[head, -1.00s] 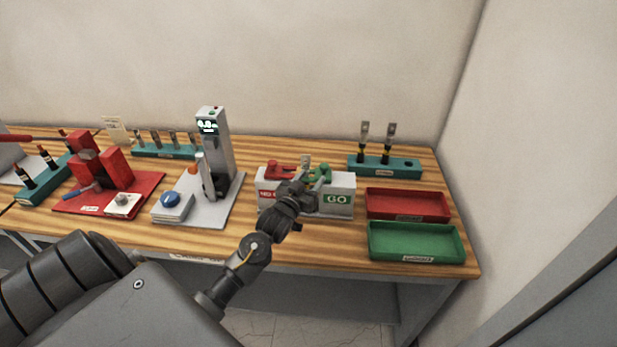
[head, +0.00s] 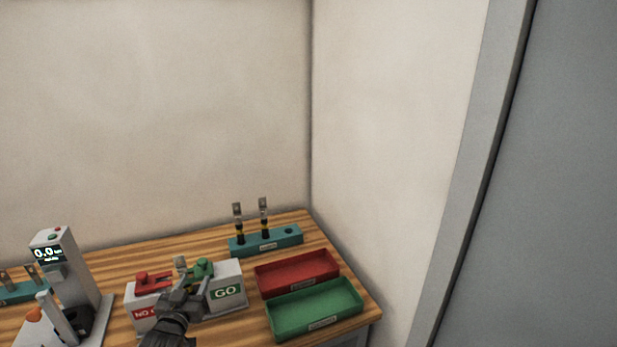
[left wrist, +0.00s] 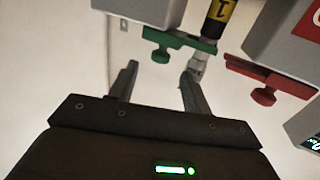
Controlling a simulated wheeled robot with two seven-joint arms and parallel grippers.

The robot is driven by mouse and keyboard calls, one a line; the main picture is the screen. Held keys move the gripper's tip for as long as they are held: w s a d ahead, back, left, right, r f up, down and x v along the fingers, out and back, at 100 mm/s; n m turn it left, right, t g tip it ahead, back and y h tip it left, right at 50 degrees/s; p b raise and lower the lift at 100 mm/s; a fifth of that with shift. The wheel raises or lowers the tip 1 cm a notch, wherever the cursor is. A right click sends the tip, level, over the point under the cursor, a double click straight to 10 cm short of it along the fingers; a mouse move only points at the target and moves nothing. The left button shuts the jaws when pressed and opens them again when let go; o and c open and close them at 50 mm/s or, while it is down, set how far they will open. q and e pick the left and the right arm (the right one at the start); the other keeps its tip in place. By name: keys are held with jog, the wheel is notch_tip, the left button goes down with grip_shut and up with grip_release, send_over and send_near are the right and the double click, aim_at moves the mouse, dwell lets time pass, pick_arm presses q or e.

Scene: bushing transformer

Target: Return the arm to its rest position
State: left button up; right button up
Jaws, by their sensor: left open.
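My left gripper (head: 183,287) is open in front of the white GO / NO GO box (head: 226,292), low in the head view. The box carries a red clamp (head: 153,281) and a green clamp (head: 200,269). A part with a metal tip (head: 180,263) stands between them. The left wrist view shows the gripper's two spread fingers (left wrist: 160,80) with nothing held between them. The part's yellow band (left wrist: 218,14) shows beyond, its metal end close to the right finger; I cannot tell if they touch. My right gripper is out of view.
A teal rack (head: 266,244) with two upright parts stands behind a red tray (head: 298,271) and a green tray (head: 316,308) at the right end of the bench. A grey device with a display (head: 48,253) stands at left. A wall closes off the right side.

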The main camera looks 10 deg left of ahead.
pick_arm(q)
jog(key=s+d+f+m+g+h, duration=0.1)
jog(key=s+d+f+g, duration=0.3)
jog(key=s, duration=0.4)
jog(key=s+d+f+m+g+h, duration=0.1)
jog(key=s+d+f+g, duration=0.2)
jog(key=s+d+f, duration=0.3)
jog(key=s+d+f+m+g, duration=0.1)
jog(key=s+d+g, duration=0.2)
jog(key=s, duration=0.7)
jog(key=s+d+f+g, duration=0.15)
jog(key=s+g, duration=0.25)
jog(key=s, duration=0.7)
notch_tip(320, 180, down, 30)
jog(key=s+g+b, duration=0.1)
jog(key=b, duration=0.6)
jog(key=s+a+f+b, duration=0.1)
jog(key=s+f+b, duration=0.1)
jog(key=s+f, duration=0.6)
jog(key=s+a+f+m+g+b, duration=0.1)
jog(key=s+f+b, duration=0.2)
jog(key=s+f, duration=0.6)
notch_tip(320, 180, down, 7)
jog(key=shift+s+f+b, duration=0.1)
jog(key=shift+s+b, duration=0.05)
jog(key=shift+b, duration=0.2)
jog(key=shift+a, duration=0.1)
